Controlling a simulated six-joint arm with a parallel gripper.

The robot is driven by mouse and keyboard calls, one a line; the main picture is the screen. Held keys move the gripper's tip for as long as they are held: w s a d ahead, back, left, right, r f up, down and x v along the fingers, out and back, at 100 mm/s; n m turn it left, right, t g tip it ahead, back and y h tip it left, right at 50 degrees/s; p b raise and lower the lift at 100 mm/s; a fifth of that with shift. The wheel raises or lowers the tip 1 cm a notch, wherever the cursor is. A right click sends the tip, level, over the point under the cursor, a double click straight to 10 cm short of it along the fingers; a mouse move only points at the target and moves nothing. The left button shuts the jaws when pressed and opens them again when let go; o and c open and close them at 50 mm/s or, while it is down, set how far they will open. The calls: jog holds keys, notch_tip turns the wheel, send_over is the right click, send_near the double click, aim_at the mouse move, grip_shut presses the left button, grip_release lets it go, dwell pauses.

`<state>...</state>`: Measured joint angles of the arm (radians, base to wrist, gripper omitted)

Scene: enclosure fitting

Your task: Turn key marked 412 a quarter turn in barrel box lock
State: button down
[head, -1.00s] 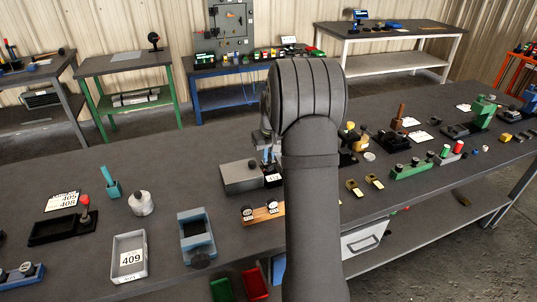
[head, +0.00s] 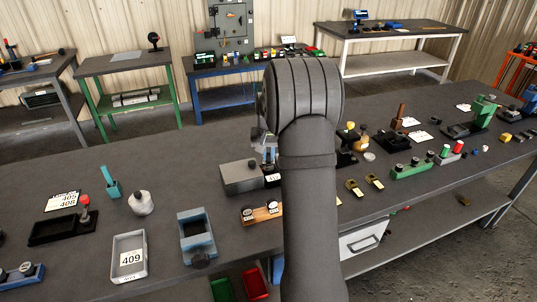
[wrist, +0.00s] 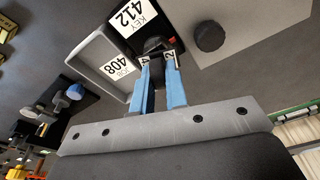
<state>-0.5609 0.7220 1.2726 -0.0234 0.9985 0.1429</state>
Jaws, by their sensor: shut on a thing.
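My gripper (wrist: 158,62) is shut on a small dark key head (wrist: 153,44) in the wrist view. White marks reading 4 and 2 show on either side of it, with the middle covered. The key head is over a black holder labelled KEY 412 (wrist: 134,14). Whether the key is seated in anything cannot be told. A light grey box (wrist: 240,48) with a round black knob (wrist: 209,36) is beside the holder. In the head view the grey box (head: 240,181) stands next to my gripper (head: 266,153), which my arm partly hides.
A grey tray labelled JOB 408 (wrist: 98,48) lies beside the holder in the wrist view. In the head view a wooden block with round tags (head: 262,214) and a blue-grey fixture (head: 196,236) are in front. Brass pieces (head: 354,187) lie to the right.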

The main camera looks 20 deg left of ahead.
jog(key=c, duration=1.4)
grip_release()
jog(key=shift+o, duration=0.2)
jog(key=shift+r, duration=0.1)
notch_tip(320, 180, up, 17)
jog(key=s+d, duration=0.1)
jog(key=s, duration=0.1)
jog(key=shift+s, duration=0.2)
jog(key=f, duration=0.5)
jog(key=w+f, duration=0.1)
jog(key=f, duration=0.5)
jog(key=w+a+f, duration=0.1)
jog(key=f, duration=0.5)
jog(key=shift+w+f, duration=0.2)
jog(key=shift+r+n, duration=0.1)
jog(key=shift+n, duration=0.3)
